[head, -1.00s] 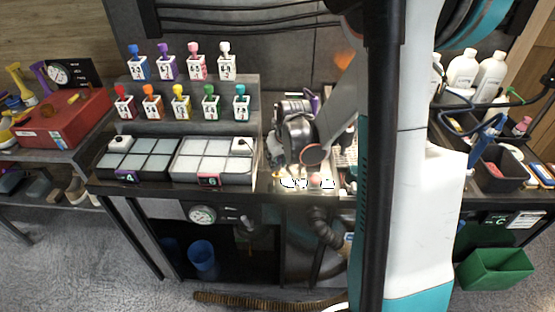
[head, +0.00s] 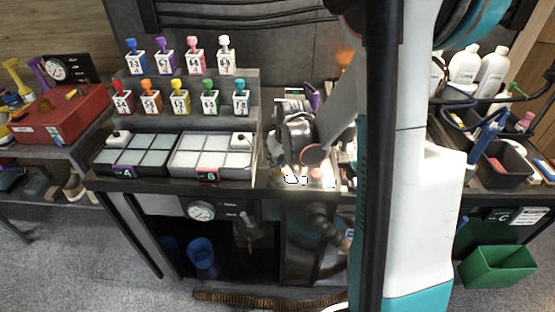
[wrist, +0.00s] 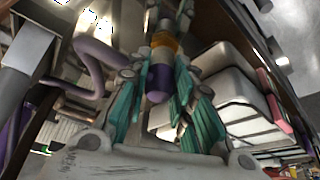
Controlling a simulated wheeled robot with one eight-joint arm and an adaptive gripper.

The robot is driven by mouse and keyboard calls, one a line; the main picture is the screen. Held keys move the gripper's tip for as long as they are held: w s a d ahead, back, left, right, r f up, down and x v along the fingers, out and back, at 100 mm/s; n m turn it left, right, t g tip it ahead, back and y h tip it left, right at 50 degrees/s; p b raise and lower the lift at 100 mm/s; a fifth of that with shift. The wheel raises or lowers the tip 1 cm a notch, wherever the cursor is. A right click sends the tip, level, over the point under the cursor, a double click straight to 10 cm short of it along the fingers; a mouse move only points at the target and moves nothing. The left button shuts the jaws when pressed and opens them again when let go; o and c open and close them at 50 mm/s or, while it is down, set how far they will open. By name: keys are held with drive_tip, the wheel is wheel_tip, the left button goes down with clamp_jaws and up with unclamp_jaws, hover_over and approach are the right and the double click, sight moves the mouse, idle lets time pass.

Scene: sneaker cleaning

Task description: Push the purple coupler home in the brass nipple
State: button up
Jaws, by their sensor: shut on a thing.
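In the wrist view my gripper (wrist: 160,70) has its teal-padded fingers closed on both sides of the purple coupler (wrist: 159,84), whose rounded end faces the camera. A brass-coloured band (wrist: 165,42), which looks like the brass nipple, lies in line just beyond the coupler. I cannot tell whether a gap is left between them. A purple hose (wrist: 93,58) loops on the left. In the head view my gripper (head: 296,168) is low over the bright bench spot right of the trays. Coupler and nipple cannot be made out there.
Two divided trays (head: 186,177) stand left of my gripper, with several small bottles on the stepped rack (head: 190,106) behind. A gauge (head: 201,210) sits on the bench front. A black bin (head: 503,165) and white bottles (head: 464,65) are at the right.

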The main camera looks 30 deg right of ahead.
drive_tip(key=shift+f, duration=0.35)
drive_tip(key=o, duration=1.1)
drive_tip(key=shift+r, duration=0.1)
drive_tip(key=v, duration=1.2)
drive_tip(key=shift+w, duration=0.1)
